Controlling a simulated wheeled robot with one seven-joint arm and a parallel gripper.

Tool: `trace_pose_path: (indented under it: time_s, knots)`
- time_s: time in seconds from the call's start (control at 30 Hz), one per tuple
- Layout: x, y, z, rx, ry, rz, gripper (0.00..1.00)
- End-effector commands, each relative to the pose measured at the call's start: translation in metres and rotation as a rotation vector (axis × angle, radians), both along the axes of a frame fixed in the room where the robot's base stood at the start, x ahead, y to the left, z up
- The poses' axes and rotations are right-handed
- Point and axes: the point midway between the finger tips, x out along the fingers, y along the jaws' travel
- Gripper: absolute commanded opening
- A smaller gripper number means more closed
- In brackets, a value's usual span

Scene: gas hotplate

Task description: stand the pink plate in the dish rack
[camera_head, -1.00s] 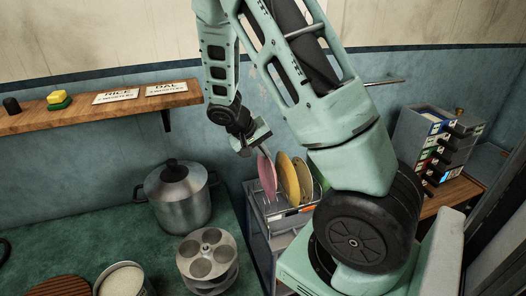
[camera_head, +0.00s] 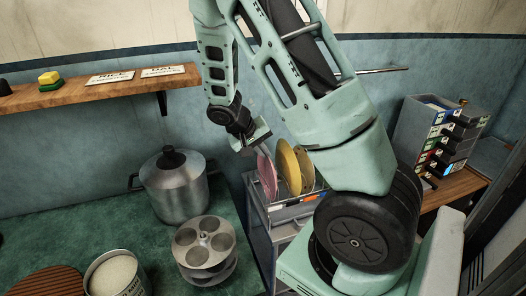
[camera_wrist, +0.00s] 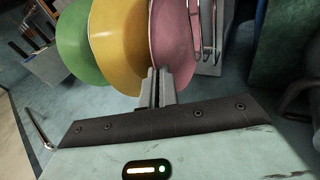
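The pink plate (camera_head: 267,178) stands near upright at the left end of the dish rack (camera_head: 292,212), beside the yellow plate (camera_head: 289,168). My gripper (camera_head: 262,150) is at its upper edge. In the wrist view, the fingers (camera_wrist: 161,86) are close together on the rim of the pink plate (camera_wrist: 172,42). Whether the pink plate's lower edge rests on the rack floor is hidden.
A lidded pot (camera_head: 174,187) and a tiered steel stand (camera_head: 205,248) stand on the green counter (camera_head: 60,225) left of the rack. A wooden shelf (camera_head: 100,88) runs along the wall above. A drawer unit (camera_head: 438,140) stands at the right.

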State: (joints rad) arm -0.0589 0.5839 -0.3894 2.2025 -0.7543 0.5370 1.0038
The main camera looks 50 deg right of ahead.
Motion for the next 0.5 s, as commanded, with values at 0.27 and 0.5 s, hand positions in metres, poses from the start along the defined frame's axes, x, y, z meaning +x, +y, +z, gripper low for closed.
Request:
trace_pose_path:
  time_s: [0.27, 0.5]
  knots:
    - [0.0, -0.0001, 0.0004, 0.0, 0.0, 0.0, 0.28]
    - [0.0006, 0.0011, 0.0018, -0.001, -0.001, 0.001, 0.28]
